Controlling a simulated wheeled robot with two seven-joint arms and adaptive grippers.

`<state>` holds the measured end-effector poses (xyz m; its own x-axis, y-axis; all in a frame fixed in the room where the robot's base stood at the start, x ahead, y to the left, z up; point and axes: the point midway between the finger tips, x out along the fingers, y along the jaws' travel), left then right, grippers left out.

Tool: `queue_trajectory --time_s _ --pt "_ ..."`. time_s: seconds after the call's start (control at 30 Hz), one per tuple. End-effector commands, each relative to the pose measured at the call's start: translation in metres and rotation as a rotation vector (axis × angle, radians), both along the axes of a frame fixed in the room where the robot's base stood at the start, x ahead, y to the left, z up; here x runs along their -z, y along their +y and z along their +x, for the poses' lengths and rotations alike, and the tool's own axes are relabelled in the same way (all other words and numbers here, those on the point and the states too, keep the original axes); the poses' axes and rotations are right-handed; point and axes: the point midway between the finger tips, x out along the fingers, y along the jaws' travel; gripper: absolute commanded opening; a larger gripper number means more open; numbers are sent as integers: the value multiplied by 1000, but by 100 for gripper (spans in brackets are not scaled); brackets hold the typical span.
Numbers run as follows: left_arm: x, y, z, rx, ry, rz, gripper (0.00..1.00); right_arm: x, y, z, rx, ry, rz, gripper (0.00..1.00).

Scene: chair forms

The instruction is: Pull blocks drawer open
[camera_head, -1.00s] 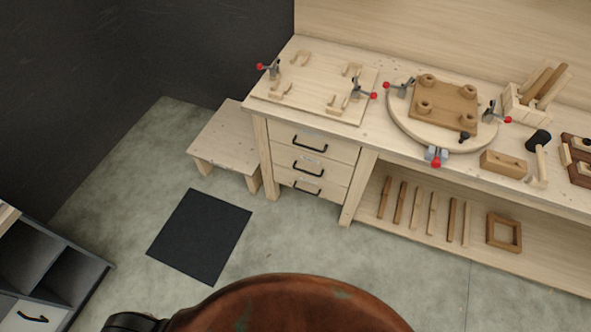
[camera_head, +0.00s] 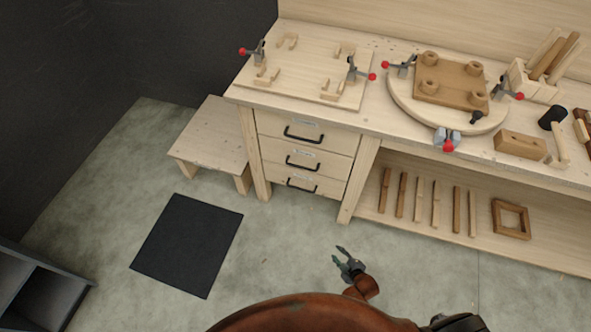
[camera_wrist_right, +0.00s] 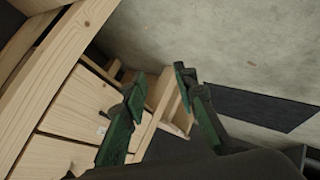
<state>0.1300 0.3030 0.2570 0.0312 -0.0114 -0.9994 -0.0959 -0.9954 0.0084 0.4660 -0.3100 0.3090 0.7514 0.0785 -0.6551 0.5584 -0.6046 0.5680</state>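A wooden workbench holds a stack of 3 drawers with black bar handles: a top drawer (camera_head: 306,133), a middle drawer (camera_head: 304,160) and a bottom drawer (camera_head: 301,184). All look closed. Each has a small label too small to read, so I cannot tell which is the blocks drawer. My right gripper (camera_head: 347,262) is over the floor in front of the bench, below and right of the drawers, apart from them. In the right wrist view my right gripper (camera_wrist_right: 158,88) shows its green fingers spread and empty, with drawer fronts (camera_wrist_right: 75,112) to the left. My left gripper is not visible.
A low wooden stool (camera_head: 212,138) stands left of the drawers. A black mat (camera_head: 187,246) lies on the floor. The bench top carries clamps and a round board (camera_head: 400,100). A lower shelf (camera_head: 475,242) holds wooden sticks and a frame. Floor before the drawers is clear.

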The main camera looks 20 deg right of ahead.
Motion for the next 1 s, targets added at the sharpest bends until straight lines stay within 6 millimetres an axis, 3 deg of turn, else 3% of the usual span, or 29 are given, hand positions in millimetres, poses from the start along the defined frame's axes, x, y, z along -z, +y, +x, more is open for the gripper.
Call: queue_trajectory --time_s 0.03,0.13,0.2,0.33,0.5,0.6,0.77,1.0 --pt "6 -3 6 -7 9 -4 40 -5 7 45 -67 -101 -58 27" --pt "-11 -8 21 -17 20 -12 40 -54 22 125 -188 -318 -201 27" --pt "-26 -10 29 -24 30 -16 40 -91 33 169 -250 -461 -307 27" --pt "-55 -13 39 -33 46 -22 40 -156 49 225 -316 -685 -491 27" --pt "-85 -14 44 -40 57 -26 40 -215 60 258 -337 -861 -657 27" --pt "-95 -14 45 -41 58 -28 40 -232 63 265 -338 -906 -705 27" --pt "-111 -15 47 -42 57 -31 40 -242 66 277 -336 -925 -723 27" --pt "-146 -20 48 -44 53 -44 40 -243 73 310 -337 -921 -719 27"
